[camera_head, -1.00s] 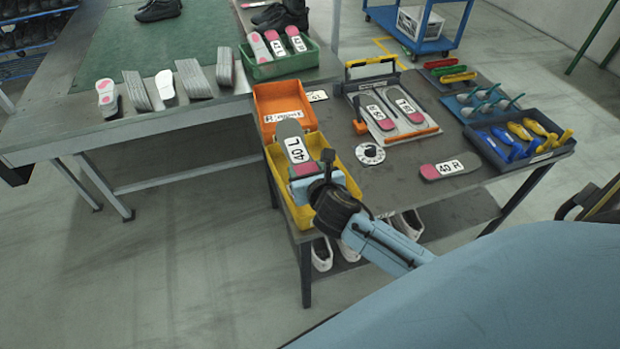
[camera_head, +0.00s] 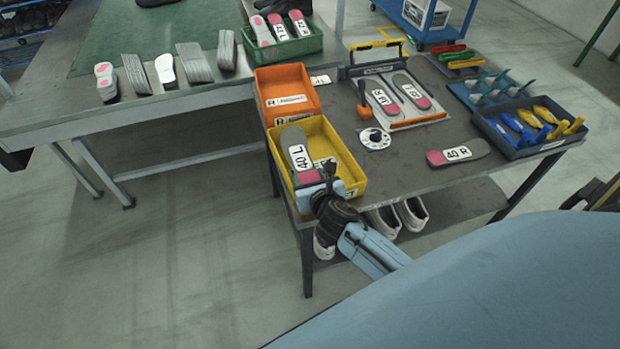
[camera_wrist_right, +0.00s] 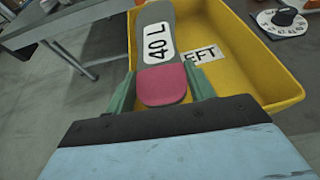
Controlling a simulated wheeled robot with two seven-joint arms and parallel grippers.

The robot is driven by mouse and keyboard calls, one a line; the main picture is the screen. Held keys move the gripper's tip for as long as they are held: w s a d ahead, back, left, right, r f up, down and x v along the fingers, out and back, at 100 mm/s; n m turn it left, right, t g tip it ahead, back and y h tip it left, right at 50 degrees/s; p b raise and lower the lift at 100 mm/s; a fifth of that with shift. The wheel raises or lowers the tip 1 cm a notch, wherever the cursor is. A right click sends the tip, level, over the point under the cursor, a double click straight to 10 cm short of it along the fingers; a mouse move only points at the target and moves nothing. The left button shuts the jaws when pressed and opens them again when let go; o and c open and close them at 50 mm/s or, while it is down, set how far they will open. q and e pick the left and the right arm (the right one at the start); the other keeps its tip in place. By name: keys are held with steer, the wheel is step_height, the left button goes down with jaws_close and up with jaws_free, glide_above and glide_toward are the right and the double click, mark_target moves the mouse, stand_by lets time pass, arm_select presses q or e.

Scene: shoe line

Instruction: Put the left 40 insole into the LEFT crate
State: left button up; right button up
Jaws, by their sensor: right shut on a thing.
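The left 40 insole (camera_head: 297,150) is grey with a pink heel and a white "40 L" label. My right gripper (camera_head: 314,184) is shut on its pink heel end. In the right wrist view the insole (camera_wrist_right: 157,40) stands out between the two fingers (camera_wrist_right: 162,92). I cannot tell whether the insole touches the crate. My left gripper is not in view.
An orange crate (camera_head: 284,82) stands just behind the yellow one. A "40 R" insole (camera_head: 458,153) lies on the dark table, right of a white dial (camera_head: 374,139). A fixture (camera_head: 398,98) holds two insoles. A blue-grey tool tray (camera_head: 530,128) is at the right.

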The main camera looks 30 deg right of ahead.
steer(key=shift+f+b, duration=0.3)
steer(key=shift+f, duration=0.3)
steer(key=o, duration=0.7)
steer(key=shift+r, duration=0.2)
steer(key=r+p+v, duration=0.1)
steer(key=p+v, duration=0.2)
steer(key=v, duration=0.9)
steer(key=s+f+m+g+y, duration=0.15)
steer(key=s+f+m, duration=0.3)
steer(key=f, duration=0.45)
steer(key=s+f+m+g, duration=0.35)
steer(key=f+m, duration=0.25)
steer(key=f, duration=0.3)
steer(key=s+f+m+g+y, duration=0.1)
steer(key=s+f+m+g, duration=0.1)
steer(key=s+f+m, duration=0.45)
steer(key=s+f+m+g, duration=0.1)
steer(key=s+f+m, duration=0.3)
steer(key=s, duration=0.2)
steer(key=s+f+m+g, duration=0.2)
steer(key=s+f+m, duration=0.2)
steer(key=s, duration=0.3)
steer(key=s+f+m+g, duration=0.2)
steer(key=s+f+m, duration=0.2)
steer(key=s+m, duration=0.2)
steer(key=shift+s+a+f+y, duration=0.15)
steer(key=shift+s+f+y, duration=0.1)
steer(key=shift+f, duration=0.15)
